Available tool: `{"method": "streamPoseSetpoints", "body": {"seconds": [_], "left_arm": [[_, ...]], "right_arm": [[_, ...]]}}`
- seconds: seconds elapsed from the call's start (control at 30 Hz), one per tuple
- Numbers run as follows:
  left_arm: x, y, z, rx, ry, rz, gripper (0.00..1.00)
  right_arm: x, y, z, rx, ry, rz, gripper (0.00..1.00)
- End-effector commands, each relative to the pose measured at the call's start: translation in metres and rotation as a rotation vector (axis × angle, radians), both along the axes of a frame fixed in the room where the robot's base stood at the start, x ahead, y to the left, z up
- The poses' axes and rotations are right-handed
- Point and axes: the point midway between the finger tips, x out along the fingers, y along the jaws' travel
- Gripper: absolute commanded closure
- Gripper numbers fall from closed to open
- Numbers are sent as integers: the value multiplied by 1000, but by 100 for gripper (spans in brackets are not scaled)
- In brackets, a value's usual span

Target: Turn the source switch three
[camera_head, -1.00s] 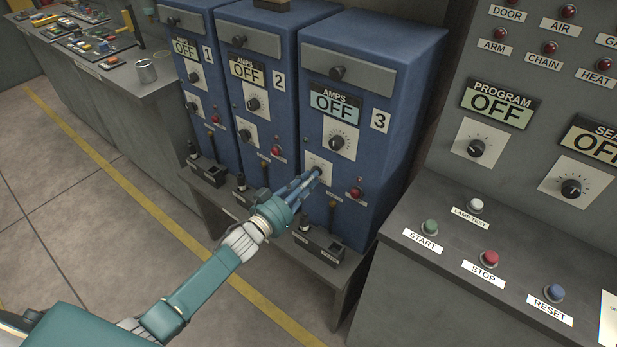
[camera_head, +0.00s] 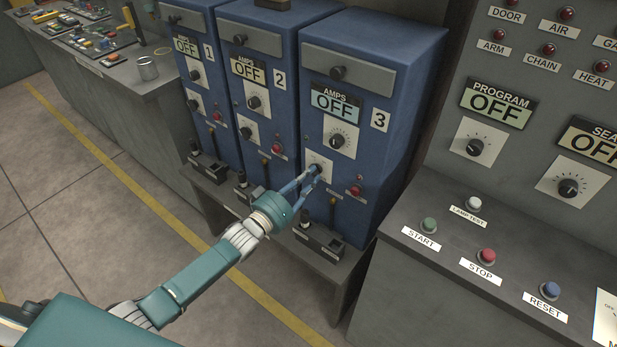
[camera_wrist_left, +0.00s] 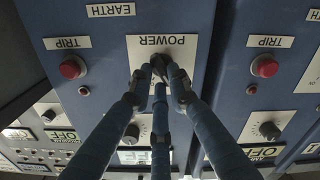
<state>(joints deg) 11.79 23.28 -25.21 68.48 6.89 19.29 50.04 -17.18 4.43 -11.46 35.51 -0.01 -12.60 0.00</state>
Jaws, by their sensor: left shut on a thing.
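The blue source cabinet 3 (camera_head: 372,95) stands at the right end of a row of blue cabinets. Its AMPS display (camera_head: 335,103) reads OFF. Its lower switch is a small dark knob on a white plate (camera_head: 322,163), labelled POWER (camera_wrist_left: 163,42) in the left wrist view, which is upside down. My left gripper (camera_head: 313,172) has its fingers shut on this power knob (camera_wrist_left: 158,68). The fingers hide much of the knob, so its setting cannot be read. My right gripper is not in view.
A red TRIP button (camera_head: 355,190) is just right of the held knob, and the larger amps knob (camera_head: 337,140) is above it. Cabinet 2 (camera_head: 283,75) stands close on the left. A grey console (camera_head: 450,195) with buttons juts out at the right.

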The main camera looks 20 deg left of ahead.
Motion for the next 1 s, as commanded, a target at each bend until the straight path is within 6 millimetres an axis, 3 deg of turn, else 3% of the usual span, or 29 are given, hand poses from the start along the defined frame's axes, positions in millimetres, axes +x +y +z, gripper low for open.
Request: {"method": "streamPoseSetpoints", "body": {"seconds": [0.37,0.4,0.47,0.8,1.0], "left_arm": [[0,0,-1,-6,4,1,100],[0,0,-1,-6,4,1,75],[0,0,-1,-5,4,1,64],[-2,1,-1,-4,3,0,64],[-29,10,-2,-5,5,-1,64]], "right_arm": [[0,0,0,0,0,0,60],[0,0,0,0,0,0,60],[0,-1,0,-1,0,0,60],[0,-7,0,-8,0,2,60],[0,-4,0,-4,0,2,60]]}}
